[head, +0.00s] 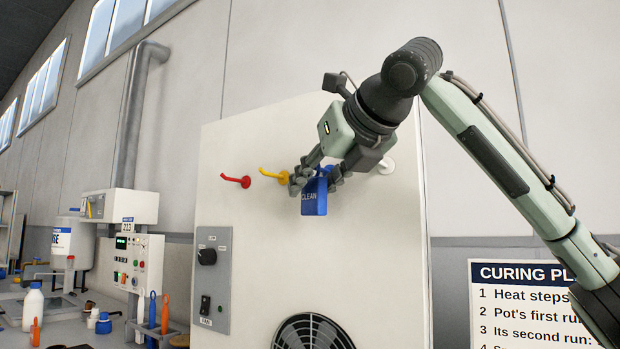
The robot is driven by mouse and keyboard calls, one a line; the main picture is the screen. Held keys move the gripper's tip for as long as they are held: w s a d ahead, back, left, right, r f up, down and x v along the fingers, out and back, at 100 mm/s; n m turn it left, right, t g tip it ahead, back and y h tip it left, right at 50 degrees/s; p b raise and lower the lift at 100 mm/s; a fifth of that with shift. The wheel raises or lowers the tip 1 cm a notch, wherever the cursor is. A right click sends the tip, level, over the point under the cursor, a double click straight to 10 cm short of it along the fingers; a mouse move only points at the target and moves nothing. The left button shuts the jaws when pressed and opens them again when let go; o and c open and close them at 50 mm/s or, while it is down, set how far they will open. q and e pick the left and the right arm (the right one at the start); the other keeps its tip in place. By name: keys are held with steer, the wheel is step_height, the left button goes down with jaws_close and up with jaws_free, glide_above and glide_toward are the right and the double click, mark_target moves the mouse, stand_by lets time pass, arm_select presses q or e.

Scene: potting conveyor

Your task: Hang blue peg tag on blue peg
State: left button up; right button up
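The blue peg cannot be made out; the gripper and tag cover the stretch of panel between the yellow and white pegs. Whether the tag touches a peg cannot be told. My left gripper is not in view.
A red peg (236,180), a yellow peg (272,174) and a white peg (386,166) stick out of the cabinet panel (270,270). A switch box (212,280) and fan grille (312,333) are lower. A cluttered bench stands at left.

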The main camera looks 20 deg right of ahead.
steer(key=shift+w+d+f, duration=0.25)
steer(key=shift+d+f, duration=0.15)
steer(key=shift+d, duration=0.1)
steer(key=shift+s+a+r, duration=0.1)
steer(key=shift+s+r, duration=0.1)
steer(key=shift+s, duration=0.25)
steer(key=a+v, duration=0.1)
steer(key=v, duration=0.6)
steer(key=shift+s+d+r, duration=0.3)
steer(key=shift+r, duration=0.05)
